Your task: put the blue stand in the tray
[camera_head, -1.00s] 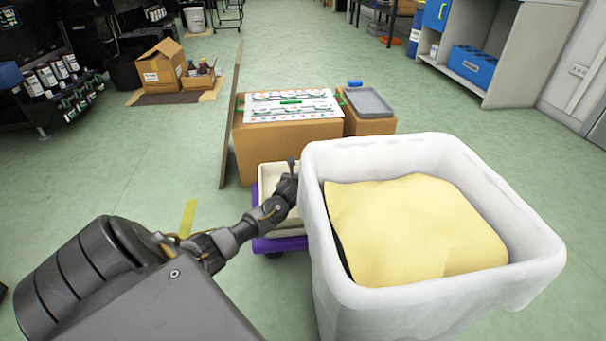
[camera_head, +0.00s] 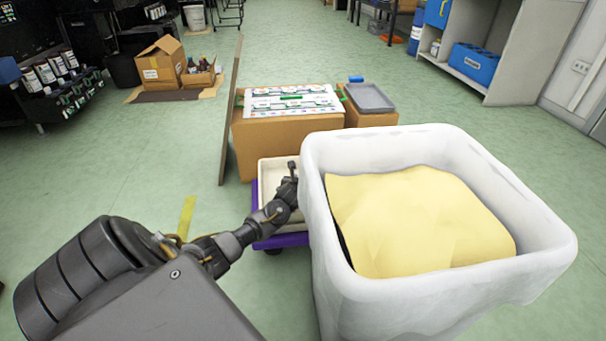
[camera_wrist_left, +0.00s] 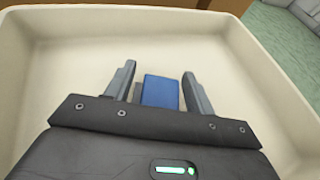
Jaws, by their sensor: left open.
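My left gripper (camera_wrist_left: 158,85) is open above the inside of a cream tray (camera_wrist_left: 55,75), with its fingers pointing toward the far wall. A blue block, seemingly the blue stand (camera_wrist_left: 160,92), shows between the two fingers, with visible gaps on both sides. A dark patch lies just left of it. I cannot tell whether it rests on the tray floor. In the head view my left gripper (camera_head: 291,168) is over the cream tray (camera_head: 264,172), beside the white bin; the blue block is hidden there. My right gripper is not in view.
A large white bin (camera_head: 330,250) with yellow material stands close on the right. The cream tray sits on a purple dolly (camera_head: 282,241). Behind are cardboard boxes (camera_head: 270,150), a grey tray (camera_head: 370,98) and a small blue item (camera_head: 356,79).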

